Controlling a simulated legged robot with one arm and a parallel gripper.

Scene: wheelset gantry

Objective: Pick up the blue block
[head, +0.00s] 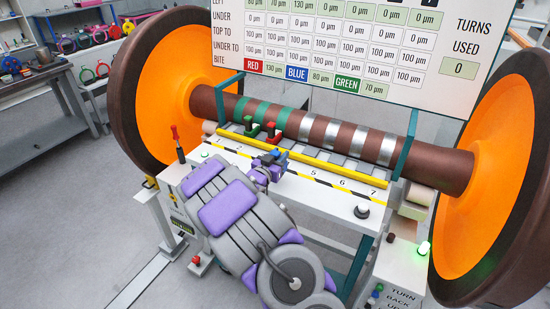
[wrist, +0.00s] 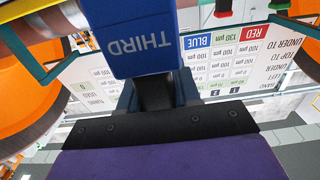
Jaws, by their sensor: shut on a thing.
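The blue block, marked THIRD, fills the upper middle of the wrist view (wrist: 145,40), close to the camera. My gripper (head: 270,165) is shut on it; its dark jaws show just below the block in the wrist view (wrist: 156,90). In the head view my gripper is over the front of the white numbered bench (head: 330,187), short of the yellow bar. Dark blue shows at its tip there, but block and jaws are hard to tell apart. My gripper and arm hide part of the bench.
A red block (head: 275,136) and a green block (head: 251,130) stand behind the yellow bar (head: 315,163), near the brown axle (head: 310,129). Large orange-faced wheels (head: 175,88) flank the bench. A value board (head: 345,50) stands behind.

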